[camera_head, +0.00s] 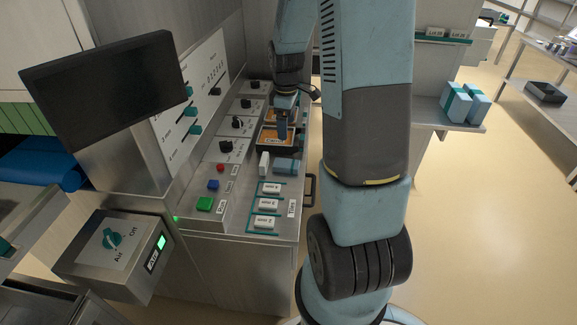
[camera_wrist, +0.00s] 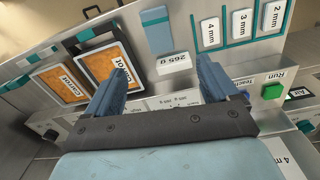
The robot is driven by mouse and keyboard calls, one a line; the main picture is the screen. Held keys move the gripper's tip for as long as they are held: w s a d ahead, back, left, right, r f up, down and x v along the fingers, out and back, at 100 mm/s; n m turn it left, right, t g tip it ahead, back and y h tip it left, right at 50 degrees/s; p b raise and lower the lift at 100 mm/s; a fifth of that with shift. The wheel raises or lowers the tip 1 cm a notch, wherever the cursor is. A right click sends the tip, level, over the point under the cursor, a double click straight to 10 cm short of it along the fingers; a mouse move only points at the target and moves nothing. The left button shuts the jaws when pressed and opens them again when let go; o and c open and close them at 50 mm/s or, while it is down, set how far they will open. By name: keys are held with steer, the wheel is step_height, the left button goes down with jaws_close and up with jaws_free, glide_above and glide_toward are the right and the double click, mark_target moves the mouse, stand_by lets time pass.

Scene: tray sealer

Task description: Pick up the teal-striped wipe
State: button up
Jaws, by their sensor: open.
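The teal-striped wipe (camera_wrist: 158,32) is a flat blue-grey block with a teal band across it, seen at the top middle of the wrist view. In the head view the wipe (camera_head: 286,166) lies on the steel counter, just in front of the carrot trays. My gripper (camera_wrist: 162,65) is open, with its two blue fingers spread and nothing seen between them gripped. In the head view my gripper (camera_head: 283,128) hangs over the near carrot tray, behind the wipe and apart from it.
Several white thickness blocks, one here (camera_head: 267,204), lie in teal-marked slots in front. A sloped button panel (camera_head: 208,190) borders the left.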

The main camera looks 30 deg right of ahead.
step_height(320, 180, down, 3)
steer(key=d, duration=0.1)
glide_above(287, 163)
steer(key=shift+n, duration=0.4)
steer(key=f, duration=0.8)
steer(key=shift+d+f, duration=0.1)
steer(key=shift+d, duration=0.1)
steer(key=shift+a+f, duration=0.15)
steer(key=shift+f, duration=1.2)
steer(key=shift+a+f, duration=0.1)
steer(key=shift+f, duration=1.2)
steer(key=shift+c, duration=0.5)
steer(key=c, duration=1)
